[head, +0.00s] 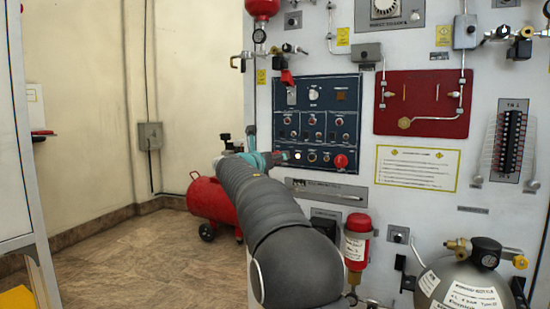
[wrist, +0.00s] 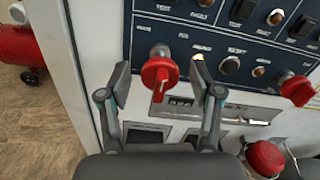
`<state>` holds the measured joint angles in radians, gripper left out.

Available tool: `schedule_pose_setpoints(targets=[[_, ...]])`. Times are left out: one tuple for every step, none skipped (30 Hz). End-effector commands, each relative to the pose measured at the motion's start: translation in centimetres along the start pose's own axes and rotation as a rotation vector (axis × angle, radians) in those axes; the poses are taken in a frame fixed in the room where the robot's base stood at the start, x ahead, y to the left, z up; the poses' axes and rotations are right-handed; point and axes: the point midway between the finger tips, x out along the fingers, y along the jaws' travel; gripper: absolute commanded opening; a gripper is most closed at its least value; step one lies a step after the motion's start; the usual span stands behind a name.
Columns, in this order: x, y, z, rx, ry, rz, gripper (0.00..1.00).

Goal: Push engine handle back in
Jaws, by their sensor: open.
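A red handle (wrist: 160,74) stands out from the lower left corner of the dark blue control panel (wrist: 228,47) in the wrist view. Which handle is the engine handle is not legible. My gripper (wrist: 160,67) is open, with one finger to the left and one to the right of this red handle. Gaps show between the handle and both fingers, and nothing is held. In the head view my gripper (head: 279,157) is at the panel's lower left, and my arm hides part of that corner. A second red knob (wrist: 298,90) sits further right on the panel, also visible in the head view (head: 340,161).
A red-topped cylinder (head: 357,240) hangs below the panel, and a grey bottle (head: 465,285) stands at lower right. A red compressor tank (head: 209,200) is on the floor at left.

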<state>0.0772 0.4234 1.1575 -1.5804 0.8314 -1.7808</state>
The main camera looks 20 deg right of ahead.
Motion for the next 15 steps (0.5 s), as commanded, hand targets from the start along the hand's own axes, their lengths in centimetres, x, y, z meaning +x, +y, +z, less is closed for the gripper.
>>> schedule_pose_setpoints(targets=[[0.14, 0.00, -0.01, 0.000, 0.000, 0.000, 0.65], [0.18, 0.01, -0.02, 0.000, 0.000, 0.000, 0.65], [0.21, 0.01, -0.02, 0.000, 0.000, 0.000, 0.65], [0.22, 0.01, -0.03, 0.000, 0.000, 0.000, 0.65], [0.21, 0.01, -0.03, 0.000, 0.000, 0.000, 0.65], [0.21, 0.01, -0.03, 0.000, 0.000, 0.000, 0.65], [0.20, 0.02, -0.03, 0.000, 0.000, 0.000, 0.65], [0.20, 0.01, -0.03, 0.000, 0.000, 0.000, 0.65], [0.20, 0.01, -0.03, 0.000, 0.000, 0.000, 0.62], [0.19, 0.01, -0.03, 0.000, 0.000, 0.000, 0.55], [0.19, 0.01, -0.03, 0.000, 0.000, 0.000, 0.47], [0.19, 0.01, -0.03, 0.000, 0.000, 0.000, 0.37], [0.19, 0.01, -0.03, 0.000, 0.000, 0.000, 0.30], [0.19, 0.01, -0.03, 0.000, 0.000, 0.000, 0.22], [0.18, 0.01, -0.03, 0.000, 0.000, 0.000, 0.12]])
